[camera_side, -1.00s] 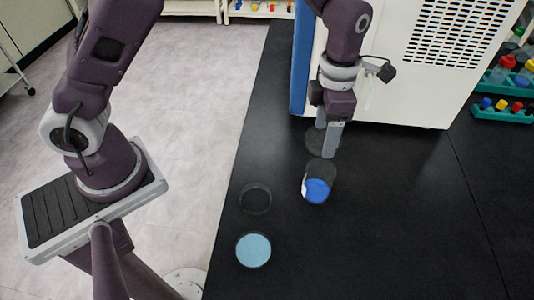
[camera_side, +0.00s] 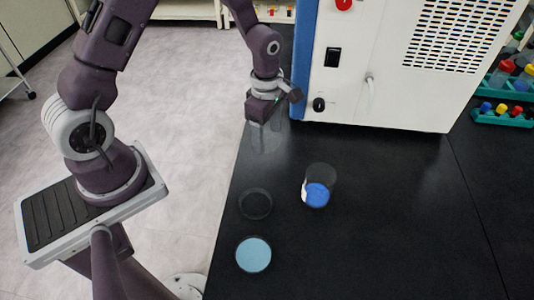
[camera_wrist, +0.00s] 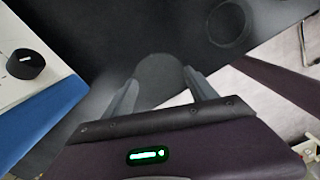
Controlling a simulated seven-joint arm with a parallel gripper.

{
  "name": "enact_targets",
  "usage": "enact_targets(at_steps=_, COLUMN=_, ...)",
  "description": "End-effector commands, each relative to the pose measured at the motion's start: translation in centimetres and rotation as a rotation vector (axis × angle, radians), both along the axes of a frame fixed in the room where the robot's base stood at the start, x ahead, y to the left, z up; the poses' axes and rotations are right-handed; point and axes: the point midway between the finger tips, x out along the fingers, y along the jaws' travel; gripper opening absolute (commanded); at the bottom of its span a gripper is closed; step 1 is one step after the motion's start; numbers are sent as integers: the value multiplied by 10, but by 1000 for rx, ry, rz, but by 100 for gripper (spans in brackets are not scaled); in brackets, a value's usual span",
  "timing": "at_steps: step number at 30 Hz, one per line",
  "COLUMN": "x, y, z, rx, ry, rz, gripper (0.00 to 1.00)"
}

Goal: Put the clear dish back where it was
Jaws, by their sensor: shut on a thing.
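My gripper (camera_side: 266,132) is shut on a clear round dish (camera_wrist: 159,70), which shows between the two fingers in the wrist view. In the side view the held dish is faint and see-through, so its tilt is hard to tell. My gripper holds it above the black bench near its left edge, left of the white machine. An empty dark-rimmed round dish (camera_side: 256,204) lies on the bench below; its ring also shows in the wrist view (camera_wrist: 227,22). A dish with light blue contents (camera_side: 253,254) lies nearer the camera.
A clear beaker with blue contents and a white label (camera_side: 318,186) stands right of the empty dish. The white machine (camera_side: 385,80) with a blue side edge stands at the back. Racks of colored caps (camera_side: 503,112) are at the right.

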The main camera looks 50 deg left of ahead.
Motion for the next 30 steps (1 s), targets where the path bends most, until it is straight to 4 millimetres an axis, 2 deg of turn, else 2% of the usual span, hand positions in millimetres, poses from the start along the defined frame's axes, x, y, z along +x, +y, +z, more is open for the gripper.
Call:
enact_targets(at_steps=9, x=0, y=0, z=-59, rx=-1, ry=2, rz=1, gripper=20)
enact_targets(at_steps=21, x=0, y=0, z=-67, rx=0, ry=-1, rz=1, gripper=20)
enact_targets(at_steps=22, x=1, y=0, z=-66, rx=-1, ry=-1, rz=1, gripper=72)
enact_targets(at_steps=24, x=1, y=0, z=-66, rx=-1, ry=-1, rz=1, gripper=86)
enact_targets(at_steps=25, x=1, y=0, z=-66, rx=-1, ry=-1, rz=1, gripper=88)
enact_targets(at_steps=30, x=1, y=0, z=-66, rx=-1, ry=-1, rz=2, gripper=88)
